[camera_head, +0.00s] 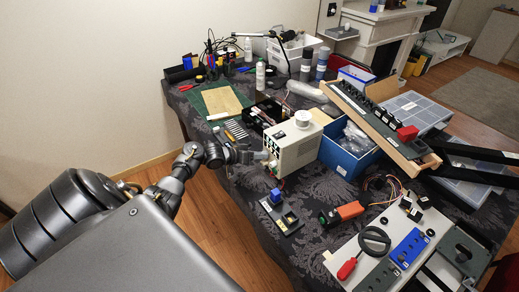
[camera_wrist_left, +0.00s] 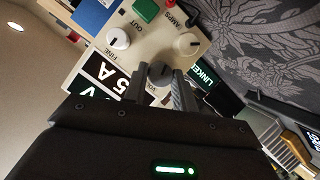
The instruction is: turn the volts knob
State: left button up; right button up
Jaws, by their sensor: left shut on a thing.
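The cream power supply box (camera_head: 300,150) stands on the table in the head view, and its front panel (camera_wrist_left: 147,30) fills the upper part of the left wrist view. My left gripper (camera_head: 262,156) is up against this front. In the left wrist view, a dark grey round knob (camera_wrist_left: 159,71) sits between the two fingers of my left gripper (camera_wrist_left: 161,88), which are shut on it. The printed label beside it is partly hidden; it appears to begin with VO, so this looks like the volts knob. My right gripper is not in view.
A white FINE knob (camera_wrist_left: 118,40) and a white AMPS knob (camera_wrist_left: 187,45) flank the held knob. A white spool (camera_head: 303,118) stands on the box. A blue bin (camera_head: 345,158) is close on its right.

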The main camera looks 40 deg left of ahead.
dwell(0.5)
pick_arm(q)
jog(key=o, duration=1)
jog(key=v, duration=1.1)
jog(key=shift+w+a+f, duration=0.1)
jog(key=shift+f, duration=0.05)
